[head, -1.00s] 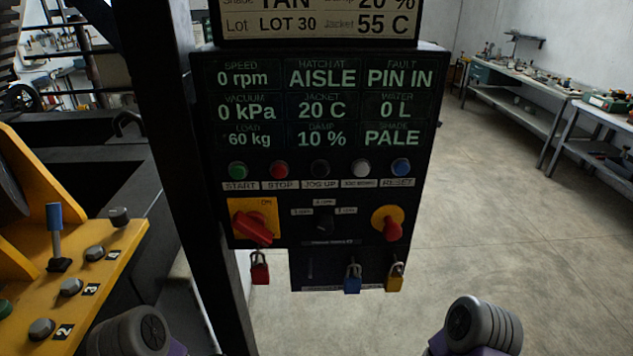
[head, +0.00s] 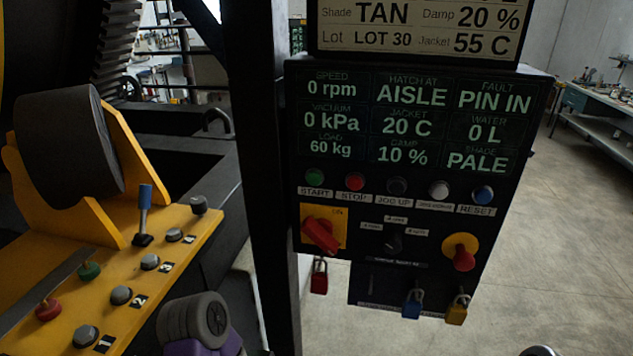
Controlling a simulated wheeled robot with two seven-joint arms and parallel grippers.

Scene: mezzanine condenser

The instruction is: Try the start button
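The green start button (head: 315,178) is at the left end of a button row on the black control panel (head: 340,270), above a START label. The panel display (head: 409,122) reads 0 rpm, hatch at AISLE, fault PIN IN, vacuum 0 kPa, load 60 kg, jacket 20 C, damp 10 %, water 0 L and shade PALE. A grey rounded part of my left arm shows at the bottom, left of the panel, apart from it. A small piece of my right arm shows at the bottom edge on the right. Neither gripper's fingers are in view.
A red switch (head: 321,234) on a yellow plate and a red-yellow knob (head: 462,255) sit below the buttons. Red (head: 319,281), blue (head: 411,307) and yellow (head: 457,312) padlocks hang beneath. A yellow console (head: 180,225) with a blue-handled lever (head: 144,208) stands left. Floor is clear at right.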

